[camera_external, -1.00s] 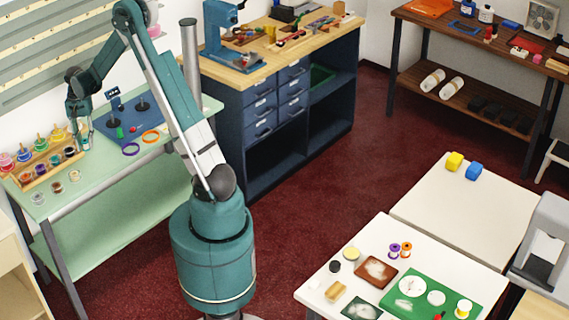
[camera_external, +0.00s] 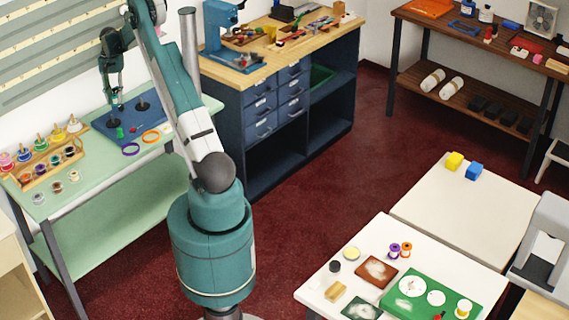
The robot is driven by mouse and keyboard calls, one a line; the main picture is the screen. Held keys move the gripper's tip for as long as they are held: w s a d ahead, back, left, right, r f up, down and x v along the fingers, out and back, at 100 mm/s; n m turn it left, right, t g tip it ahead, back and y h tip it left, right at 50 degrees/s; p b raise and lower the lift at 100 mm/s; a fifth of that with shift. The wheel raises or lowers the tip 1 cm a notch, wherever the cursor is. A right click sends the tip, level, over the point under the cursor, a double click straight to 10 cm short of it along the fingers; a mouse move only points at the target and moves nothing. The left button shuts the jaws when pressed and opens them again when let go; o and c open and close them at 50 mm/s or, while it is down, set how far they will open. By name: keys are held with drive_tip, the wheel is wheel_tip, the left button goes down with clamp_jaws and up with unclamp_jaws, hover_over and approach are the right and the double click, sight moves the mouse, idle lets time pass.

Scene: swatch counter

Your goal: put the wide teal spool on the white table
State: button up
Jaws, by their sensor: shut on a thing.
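My gripper (camera_external: 116,98) is over the blue board on the green bench at the left, pointing down. It is shut on a small teal thing, apparently the wide teal spool (camera_external: 117,107), which is mostly hidden by the fingers and hard to make out. The white table (camera_external: 318,284) stands at the lower right, far from my gripper, with a second white top (camera_external: 470,215) adjoining behind it.
A wooden spool rack (camera_external: 45,172) and loose spools stand on the green bench (camera_external: 95,190). The blue board (camera_external: 128,124) holds dark posts. The white table carries purple and orange spools (camera_external: 400,250), a green mat (camera_external: 390,297) and a brown tray (camera_external: 362,273). A blue drawer cabinet (camera_external: 275,115) stands between.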

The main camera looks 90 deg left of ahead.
drive_tip(key=w+a+m, duration=0.1)
drive_tip(key=w+a, duration=1.1)
drive_tip(key=w, duration=0.5)
drive_tip(key=w+a+m, duration=0.2)
drive_tip(key=w+a, duration=0.1)
drive_tip(key=w, duration=2)
drive_tip(key=w+d+f+m+b, duration=0.1)
drive_tip(key=w+d, duration=0.4)
drive_tip(key=w, duration=1.1)
drive_tip(key=w+d+f+m+g, duration=0.15)
drive_tip(key=w+d, duration=0.35)
drive_tip(key=w, duration=1.2)
drive_tip(key=w+d+m+t+b, duration=0.15)
drive_tip(key=w+d, duration=0.25)
drive_tip(key=w, duration=1.2)
drive_tip(key=w+d+f+m+g+y, duration=0.1)
drive_tip(key=w+d+m, duration=0.4)
drive_tip(key=w+d, duration=2.9)
drive_tip(key=w+d+m+b, duration=0.1)
drive_tip(key=w+d+m, duration=0.1)
drive_tip(key=d, duration=2.2)
drive_tip(key=w+d+f+m+b, duration=0.1)
drive_tip(key=w+d+m, duration=0.1)
drive_tip(key=d, duration=2.2)
drive_tip(key=shift+w+d+g+y, duration=0.3)
drive_tip(key=shift+w+d+y, duration=0.1)
drive_tip(key=shift+w, duration=0.3)
drive_tip(key=shift+a, duration=0.15)
